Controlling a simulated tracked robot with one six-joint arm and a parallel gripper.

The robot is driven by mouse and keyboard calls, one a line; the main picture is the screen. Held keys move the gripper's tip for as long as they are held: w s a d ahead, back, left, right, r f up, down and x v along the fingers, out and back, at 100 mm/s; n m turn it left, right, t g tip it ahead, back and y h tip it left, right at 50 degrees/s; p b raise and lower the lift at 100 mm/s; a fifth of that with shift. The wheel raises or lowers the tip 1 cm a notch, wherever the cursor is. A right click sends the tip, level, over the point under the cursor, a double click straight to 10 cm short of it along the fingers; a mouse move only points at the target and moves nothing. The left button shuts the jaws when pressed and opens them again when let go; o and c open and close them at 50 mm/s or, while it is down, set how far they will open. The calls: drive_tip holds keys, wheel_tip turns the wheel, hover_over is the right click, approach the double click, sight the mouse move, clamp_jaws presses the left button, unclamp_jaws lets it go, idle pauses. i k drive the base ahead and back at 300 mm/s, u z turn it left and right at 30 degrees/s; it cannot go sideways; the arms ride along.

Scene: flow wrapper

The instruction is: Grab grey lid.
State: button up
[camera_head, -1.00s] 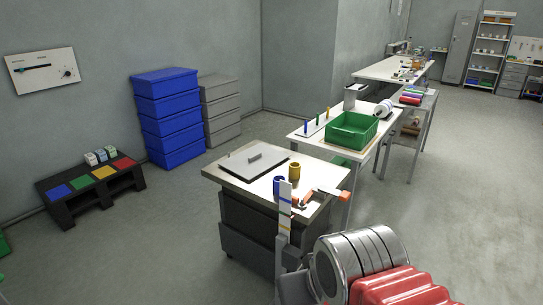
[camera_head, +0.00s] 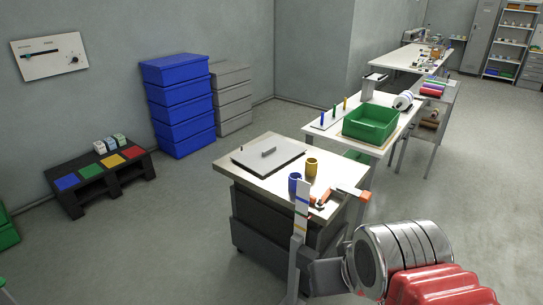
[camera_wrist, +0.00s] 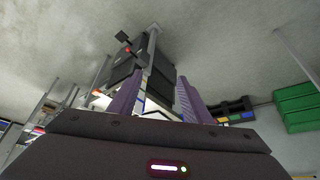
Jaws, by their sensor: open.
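The grey lid (camera_head: 261,160) is a flat square plate with a small bar handle on top. It lies on the left part of the top of a dark cabinet (camera_head: 278,218) in the head view. My gripper (camera_wrist: 157,92) shows in the wrist view as two purple fingers, spread apart. I see no lid between them. The wrist view looks upside down, with the dark cabinet beyond the fingers, and I cannot make out the lid there. In the head view my arm is at the lower right, apart from the lid, and the fingers cannot be made out.
An upright striped post (camera_head: 302,197) stands before the cabinet. A green bin (camera_head: 370,125) is on the table behind. Blue bins (camera_head: 181,110) stand at the wall. The floor left of the cabinet is clear.

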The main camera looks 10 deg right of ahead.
sight(263, 158)
drive_tip(key=u, duration=1.2)
drive_tip(key=i, duration=3)
drive_tip(key=u, duration=0.05)
